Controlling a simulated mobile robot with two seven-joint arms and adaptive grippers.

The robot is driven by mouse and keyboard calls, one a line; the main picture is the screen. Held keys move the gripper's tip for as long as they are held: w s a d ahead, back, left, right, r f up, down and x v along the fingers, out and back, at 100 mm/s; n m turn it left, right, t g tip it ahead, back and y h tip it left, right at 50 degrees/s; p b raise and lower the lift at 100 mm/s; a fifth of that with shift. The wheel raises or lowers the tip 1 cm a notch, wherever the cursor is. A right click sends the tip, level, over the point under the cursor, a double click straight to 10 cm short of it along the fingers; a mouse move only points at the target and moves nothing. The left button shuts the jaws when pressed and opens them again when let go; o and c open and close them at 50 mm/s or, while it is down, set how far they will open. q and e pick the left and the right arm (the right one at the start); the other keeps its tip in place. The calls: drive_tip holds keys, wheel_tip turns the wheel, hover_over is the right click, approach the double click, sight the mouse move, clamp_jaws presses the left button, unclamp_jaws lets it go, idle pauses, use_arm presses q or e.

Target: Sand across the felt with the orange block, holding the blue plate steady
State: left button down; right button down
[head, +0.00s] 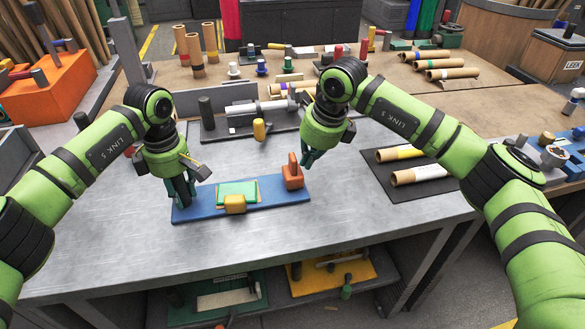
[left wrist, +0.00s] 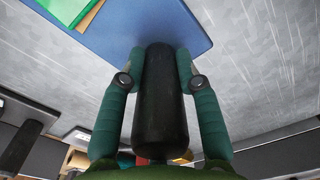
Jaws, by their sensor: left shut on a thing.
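The blue plate (head: 270,195) lies on the grey metal bench; its corner shows in the left wrist view (left wrist: 135,22). My left gripper (head: 181,200) is at the plate's left end, its fingers closed around an upright black handle (left wrist: 160,110). The orange block (head: 292,179), with an upright grip, stands on the plate's right end. My right gripper (head: 309,160) is just right of that grip; its finger opening is unclear.
A dark mat (head: 410,182) with two rolls lies to the right. The bench in front of the plate is clear.

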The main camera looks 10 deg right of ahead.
drive_tip(key=shift+a, duration=8.05)
drive_tip(key=shift+d, duration=0.2)
drive_tip(key=shift+r, duration=0.1)
drive_tip(key=w+v, duration=0.1)
drive_tip(key=v, duration=0.5)
drive_tip(key=shift+w+r, duration=0.25)
drive_tip(key=shift+r, duration=0.3)
use_arm(q)
drive_tip(key=c, duration=0.8)
unclamp_jaws()
drive_tip(key=shift+w+f, duration=0.1)
